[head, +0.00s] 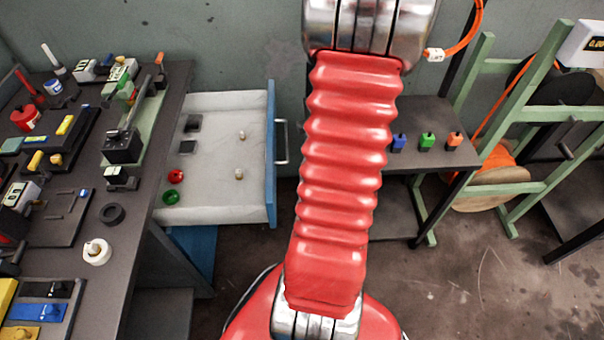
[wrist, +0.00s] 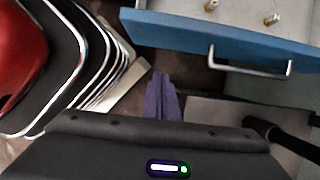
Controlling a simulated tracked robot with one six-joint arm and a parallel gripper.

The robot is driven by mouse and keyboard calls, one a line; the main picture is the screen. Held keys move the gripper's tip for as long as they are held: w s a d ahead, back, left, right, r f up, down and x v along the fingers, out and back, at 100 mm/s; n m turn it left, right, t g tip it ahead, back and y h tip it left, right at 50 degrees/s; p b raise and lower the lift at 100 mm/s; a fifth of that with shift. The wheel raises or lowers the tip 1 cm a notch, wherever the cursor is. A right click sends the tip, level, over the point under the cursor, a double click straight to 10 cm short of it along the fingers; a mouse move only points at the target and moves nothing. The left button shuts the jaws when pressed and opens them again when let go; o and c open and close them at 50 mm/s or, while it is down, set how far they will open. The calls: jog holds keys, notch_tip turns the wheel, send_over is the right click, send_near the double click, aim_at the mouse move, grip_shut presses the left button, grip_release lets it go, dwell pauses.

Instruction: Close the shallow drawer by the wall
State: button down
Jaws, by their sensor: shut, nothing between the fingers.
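The shallow drawer (head: 222,108) stands pulled out from the right side of the dark workbench, near the wall. Its blue front (head: 271,150) faces right and carries a silver bar handle (head: 283,142). Small parts lie inside: red and green rings, dark squares and two small pale pegs. In the wrist view the blue front (wrist: 220,38) and the handle (wrist: 250,68) cross the top right. My gripper (wrist: 163,80) is shut and empty, its purple fingertips below the front and left of the handle in the picture, apart from both. The head view does not show my gripper.
The workbench (head: 130,200) at left holds tools and parts. A dark side table (head: 425,115) with blue, green and orange blocks stands right of the drawer, beyond my arm. A green rack (head: 510,100) with cable reels is farther right. Bare floor shows between.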

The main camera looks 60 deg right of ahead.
jog(key=w+a+f, duration=0.4)
jog(key=w+f, duration=0.1)
jog(key=f, duration=0.2)
jog(key=shift+w+a+f, duration=0.15)
jog(key=shift+w+f, duration=0.15)
dwell(0.3)
jog(key=shift+w, duration=0.1)
